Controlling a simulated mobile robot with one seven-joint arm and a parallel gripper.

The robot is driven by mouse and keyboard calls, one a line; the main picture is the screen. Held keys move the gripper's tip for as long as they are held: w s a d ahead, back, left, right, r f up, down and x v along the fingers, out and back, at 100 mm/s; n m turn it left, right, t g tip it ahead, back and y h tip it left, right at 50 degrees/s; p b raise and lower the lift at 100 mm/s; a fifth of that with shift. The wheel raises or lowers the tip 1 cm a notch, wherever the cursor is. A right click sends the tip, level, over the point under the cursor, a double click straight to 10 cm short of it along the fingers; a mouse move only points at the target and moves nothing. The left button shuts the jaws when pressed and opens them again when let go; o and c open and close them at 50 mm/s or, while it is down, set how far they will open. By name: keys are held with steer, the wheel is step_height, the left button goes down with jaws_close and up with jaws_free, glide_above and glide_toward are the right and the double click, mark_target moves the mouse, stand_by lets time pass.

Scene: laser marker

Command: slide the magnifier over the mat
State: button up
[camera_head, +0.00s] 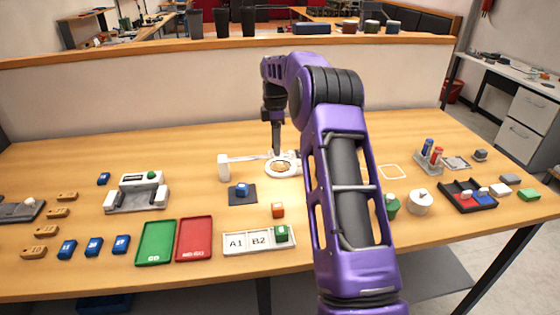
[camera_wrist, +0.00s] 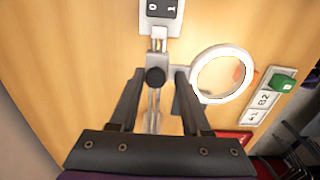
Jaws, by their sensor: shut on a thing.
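The magnifier is a white ring lens (camera_head: 283,168) on a pale arm that runs left to a white post (camera_head: 224,168); the ring also shows in the wrist view (camera_wrist: 195,82). My gripper (camera_head: 277,152) is at the ring's rear left side. In the wrist view my gripper (camera_wrist: 160,78) has its fingers on either side of the magnifier's black knob (camera_wrist: 155,77), shut on it. The dark mat (camera_head: 248,202) lies in front and to the left of the ring, with a blue block (camera_head: 241,187) on it. The ring is beside the mat, not above it.
An orange block (camera_head: 278,210) stands right of the mat. A white A1/B2 tray (camera_head: 233,245) with a green block (camera_head: 281,233) lies nearer the front. Red (camera_head: 194,240) and green (camera_head: 156,243) trays lie to its left. My arm hides the table right of the ring.

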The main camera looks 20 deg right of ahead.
mark_target(241, 159)
steer(key=shift+f, duration=0.85)
steer(key=shift+w+a+p, duration=0.35)
steer(key=shift+a+p, duration=0.2)
steer(key=shift+a, duration=1.25)
steer(key=shift+w+a+p, duration=0.4)
steer(key=shift+a+p, duration=0.15)
steer(key=shift+a, duration=1.3)
steer(key=shift+w+a+p, duration=0.35)
steer(key=shift+a+p, duration=0.2)
steer(key=shift+a, duration=1.25)
steer(key=o, duration=0.8)
steer(key=shift+w+d+f, duration=0.1)
steer(key=shift+w+r, duration=0.2)
steer(key=shift+r, duration=3.55)
